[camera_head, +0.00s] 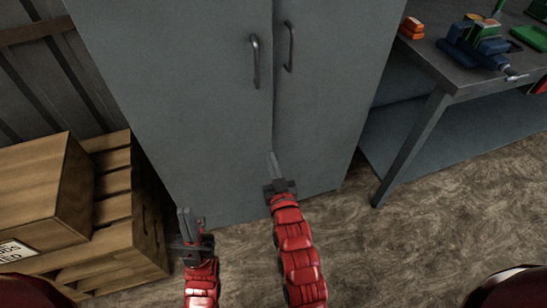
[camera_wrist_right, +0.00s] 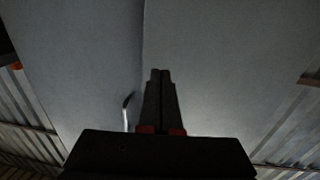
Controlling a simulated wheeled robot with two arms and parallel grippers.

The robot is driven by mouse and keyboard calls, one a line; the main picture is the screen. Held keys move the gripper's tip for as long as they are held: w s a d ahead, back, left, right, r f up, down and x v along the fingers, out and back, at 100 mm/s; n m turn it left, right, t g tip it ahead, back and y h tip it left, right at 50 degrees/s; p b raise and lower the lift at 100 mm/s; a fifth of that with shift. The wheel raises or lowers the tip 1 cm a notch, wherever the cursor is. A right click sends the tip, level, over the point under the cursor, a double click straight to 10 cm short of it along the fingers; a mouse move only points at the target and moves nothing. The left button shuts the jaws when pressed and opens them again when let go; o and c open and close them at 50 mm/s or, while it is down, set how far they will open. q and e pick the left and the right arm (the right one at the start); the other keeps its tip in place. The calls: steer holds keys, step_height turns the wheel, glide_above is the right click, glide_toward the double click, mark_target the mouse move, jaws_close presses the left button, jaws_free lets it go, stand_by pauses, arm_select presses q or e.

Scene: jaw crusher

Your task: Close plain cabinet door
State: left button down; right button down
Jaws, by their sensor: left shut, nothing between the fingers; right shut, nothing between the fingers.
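A plain grey cabinet (camera_head: 185,110) with two doors stands ahead. The left door has a curved handle (camera_head: 255,62) and the right door has a handle (camera_head: 289,47), either side of the middle seam. The doors look nearly flush; I cannot tell if one is slightly ajar. My right gripper (camera_head: 272,158) is shut and empty, its tips at the seam below the handles; contact is unclear. In the right wrist view its closed fingers (camera_wrist_right: 160,75) point along the door face near the seam, with one handle (camera_wrist_right: 126,112) at left. My left gripper (camera_head: 183,212) is shut and empty, low before the left door.
Wooden crates (camera_head: 110,215) and a cardboard box (camera_head: 45,185) stand to the left, close to my left gripper. A workbench (camera_head: 455,75) with a blue vise (camera_head: 475,45) and small coloured items stands to the right. The brown floor (camera_head: 410,240) at the front right is clear.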

mark_target(262, 125)
steer(key=x, duration=1.1)
steer(key=shift+d, duration=0.1)
steer(key=shift+b, duration=0.3)
